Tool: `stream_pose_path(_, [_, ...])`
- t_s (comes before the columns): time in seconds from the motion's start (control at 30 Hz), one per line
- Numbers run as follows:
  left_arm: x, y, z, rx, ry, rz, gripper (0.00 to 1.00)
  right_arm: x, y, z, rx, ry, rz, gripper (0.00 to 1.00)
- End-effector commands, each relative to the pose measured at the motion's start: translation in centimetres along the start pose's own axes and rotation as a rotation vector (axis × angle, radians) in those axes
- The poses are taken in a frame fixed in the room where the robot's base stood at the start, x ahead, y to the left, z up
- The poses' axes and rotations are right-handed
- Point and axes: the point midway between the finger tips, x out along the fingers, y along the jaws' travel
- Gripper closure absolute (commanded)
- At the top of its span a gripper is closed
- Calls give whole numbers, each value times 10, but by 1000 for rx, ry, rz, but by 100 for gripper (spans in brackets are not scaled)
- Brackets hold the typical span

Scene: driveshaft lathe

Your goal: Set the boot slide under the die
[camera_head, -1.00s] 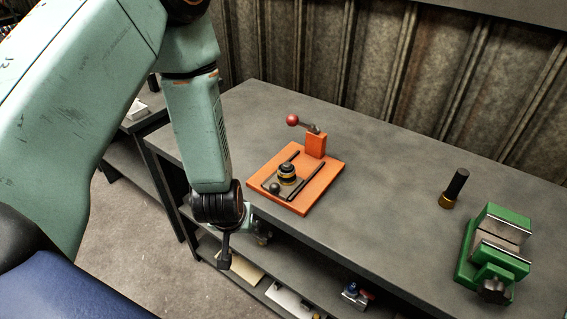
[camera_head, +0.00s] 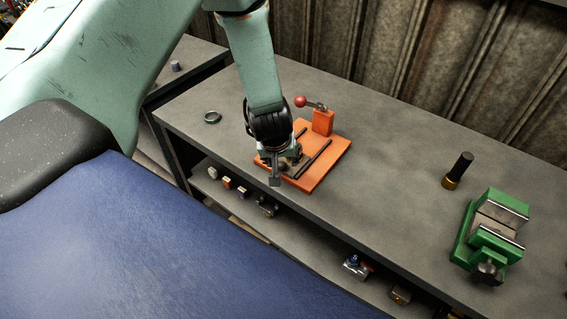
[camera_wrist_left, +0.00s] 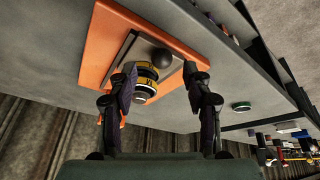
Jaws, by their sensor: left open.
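The orange press base (camera_head: 333,158) lies on the bench, with two dark rails and an orange post (camera_head: 322,122) carrying a red-ball lever (camera_head: 301,101). The grey boot slide sits between the rails; in the left wrist view its plate shows (camera_wrist_left: 128,57), with a dark ball knob (camera_wrist_left: 162,59) and a black-and-yellow boot (camera_wrist_left: 146,76) on it. My left gripper (camera_head: 277,168) is over the front of the base and hides most of the slide. In the left wrist view its open fingers (camera_wrist_left: 160,80) appear either side of the slide; contact cannot be told. I cannot make out the die.
A black-handled tool with a brass end (camera_head: 458,171) and a green vise (camera_head: 491,235) stand to the right. The lower shelf holds small parts.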

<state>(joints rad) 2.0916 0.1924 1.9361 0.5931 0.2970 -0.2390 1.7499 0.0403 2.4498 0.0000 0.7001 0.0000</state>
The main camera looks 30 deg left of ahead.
Motion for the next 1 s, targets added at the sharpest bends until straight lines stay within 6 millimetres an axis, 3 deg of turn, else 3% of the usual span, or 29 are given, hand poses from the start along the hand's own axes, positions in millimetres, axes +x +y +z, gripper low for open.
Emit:
stream_pose_path(0.1, [20, 0, 0, 1, -1, -1, 50, 4, 0, 0, 0, -1, 0, 60])
stream_pose_path(0.23, [32, 0, -1, 2, -1, 1, 50, 6, 0, 0, 0, -1, 0, 60])
stream_pose_path(0.6, [37, 1, -3, 5, 0, 2, 50, 6, 0, 0, 0, 0, 0, 60])
stream_pose_path(1.0, [37, 1, -3, 3, 1, 1, 84, 6, 0, 0, 0, 0, 0, 60])
